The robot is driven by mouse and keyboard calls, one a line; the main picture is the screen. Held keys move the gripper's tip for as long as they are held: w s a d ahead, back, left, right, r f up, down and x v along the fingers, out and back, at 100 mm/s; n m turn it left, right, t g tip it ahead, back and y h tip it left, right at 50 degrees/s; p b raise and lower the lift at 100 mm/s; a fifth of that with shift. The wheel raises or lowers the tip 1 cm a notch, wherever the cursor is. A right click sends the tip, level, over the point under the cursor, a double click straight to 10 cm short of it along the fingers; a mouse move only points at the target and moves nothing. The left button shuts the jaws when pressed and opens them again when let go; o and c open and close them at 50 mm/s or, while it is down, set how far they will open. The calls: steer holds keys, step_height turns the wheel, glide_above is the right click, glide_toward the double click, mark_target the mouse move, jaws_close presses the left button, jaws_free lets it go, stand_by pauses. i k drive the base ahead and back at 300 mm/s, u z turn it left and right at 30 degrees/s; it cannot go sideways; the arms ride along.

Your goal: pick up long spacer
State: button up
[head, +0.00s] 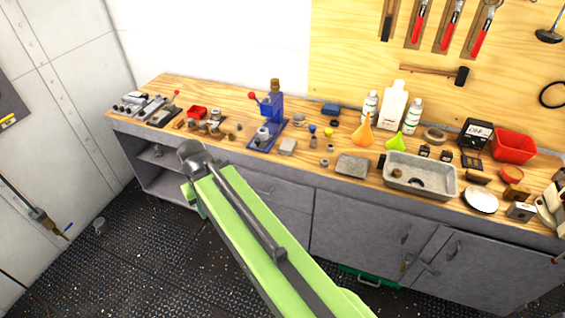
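My green arm reaches up from the bottom of the head view to the front edge of the bench, ending there in a dark grey joint. My gripper's fingers do not show. I cannot single out the long spacer. Small brass and grey cylindrical parts (215,114) stand on the left part of the workbench (236,92). A few more small round parts (313,142) stand right of the blue press (271,112). All are too small to tell which is the spacer.
A grey tray (420,188), a flat grey block (352,166), orange and green funnels, white bottles (393,105) and a red bin (514,146) crowd the bench's right side. Tools hang on the wooden panel behind. Cabinets stand below; dark floor (135,235) is open at left.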

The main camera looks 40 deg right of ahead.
mark_target(313, 139)
steer(key=z, duration=0.25)
steer(key=i, duration=1.25)
steer(key=u, duration=0.1)
